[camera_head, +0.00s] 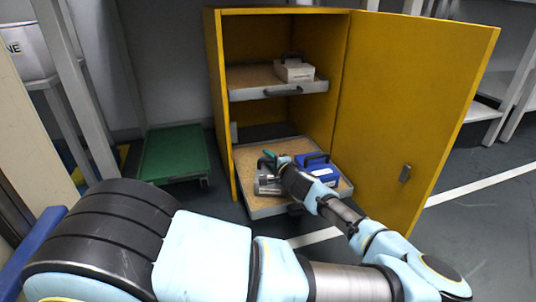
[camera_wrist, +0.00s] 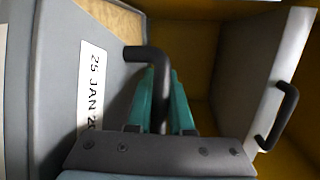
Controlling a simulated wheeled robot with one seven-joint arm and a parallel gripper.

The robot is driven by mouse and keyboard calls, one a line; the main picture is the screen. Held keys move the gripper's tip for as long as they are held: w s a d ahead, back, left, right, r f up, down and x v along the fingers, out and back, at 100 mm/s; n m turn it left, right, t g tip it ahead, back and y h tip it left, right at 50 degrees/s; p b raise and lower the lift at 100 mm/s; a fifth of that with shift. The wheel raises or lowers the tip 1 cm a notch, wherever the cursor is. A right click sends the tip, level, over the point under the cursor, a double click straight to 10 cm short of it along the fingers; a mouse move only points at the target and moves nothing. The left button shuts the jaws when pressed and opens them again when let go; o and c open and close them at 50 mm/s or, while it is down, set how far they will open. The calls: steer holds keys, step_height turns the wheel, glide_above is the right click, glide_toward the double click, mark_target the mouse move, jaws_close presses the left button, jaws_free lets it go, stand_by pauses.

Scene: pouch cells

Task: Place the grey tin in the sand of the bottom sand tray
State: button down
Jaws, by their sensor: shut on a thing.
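The grey tin (camera_head: 266,184) is over the left part of the bottom sand tray (camera_head: 265,211), left of a blue case. In the wrist view its grey side (camera_wrist: 52,75) carries a white label reading "25 JAN 20", cut off by my gripper. My gripper (camera_head: 270,156) is shut on the tin's black handle, with the teal fingers (camera_wrist: 163,92) on both sides of it in the wrist view. The tin's underside is hidden, so I cannot tell whether it touches the sand. Some sand (camera_wrist: 112,17) shows beyond the tin.
The blue case (camera_head: 322,172) sits in the bottom tray close to my wrist. The upper sand tray (camera_head: 276,92) holds a white case (camera_head: 294,70). The yellow cabinet door (camera_head: 405,115) stands open at the right. A green trolley (camera_head: 176,153) stands left of the cabinet.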

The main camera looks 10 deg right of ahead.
stand_by(0.3)
steer(key=c, duration=0.8)
jaws_free()
steer(key=shift+f, duration=0.15)
steer(key=shift+s+d+r, duration=0.1)
steer(key=shift+s+r, duration=0.1)
steer(key=shift+r, duration=0.05)
steer(key=p+v, duration=0.4)
steer(key=v, duration=0.7)
steer(key=shift+p, duration=0.4)
steer(key=shift+s+d, duration=0.1)
steer(key=shift+s, duration=0.2)
